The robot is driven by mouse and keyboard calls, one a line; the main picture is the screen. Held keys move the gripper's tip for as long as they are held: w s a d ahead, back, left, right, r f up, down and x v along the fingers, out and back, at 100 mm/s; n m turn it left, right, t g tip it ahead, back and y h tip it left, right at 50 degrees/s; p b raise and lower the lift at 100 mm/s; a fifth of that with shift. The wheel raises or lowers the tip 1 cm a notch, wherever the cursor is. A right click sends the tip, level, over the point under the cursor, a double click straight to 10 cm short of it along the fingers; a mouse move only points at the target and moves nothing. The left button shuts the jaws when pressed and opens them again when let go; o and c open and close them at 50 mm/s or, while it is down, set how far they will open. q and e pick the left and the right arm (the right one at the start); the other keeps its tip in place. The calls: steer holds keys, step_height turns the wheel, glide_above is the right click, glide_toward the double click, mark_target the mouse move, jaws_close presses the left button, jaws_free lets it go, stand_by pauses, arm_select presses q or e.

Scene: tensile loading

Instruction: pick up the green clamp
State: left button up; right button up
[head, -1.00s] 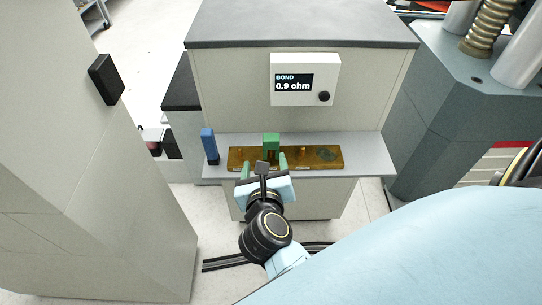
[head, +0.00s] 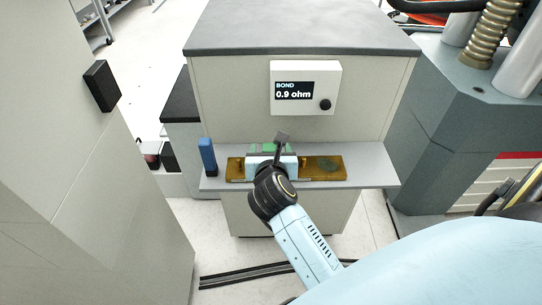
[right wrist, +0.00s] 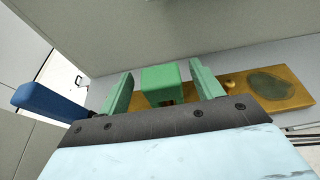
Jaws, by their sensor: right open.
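The green clamp (right wrist: 162,84) stands on a brass-coloured bar in the right wrist view, between the two green fingers of my right gripper (right wrist: 160,92). The fingers are open, with a gap to the clamp on each side. In the head view my right gripper (head: 270,152) reaches over the bar and hides most of the green clamp (head: 268,147). My left gripper is not in view.
The brass bar (head: 325,168) lies on a grey shelf (head: 370,174). A blue clamp (head: 208,155) stands at the shelf's left end, also seen in the right wrist view (right wrist: 45,102). A white meter (head: 330,75) reading 0.9 ohm is on the cabinet above.

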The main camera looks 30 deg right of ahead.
steer(key=shift+x, duration=1.35)
steer(key=shift+c, duration=0.4)
steer(key=c, duration=1.1)
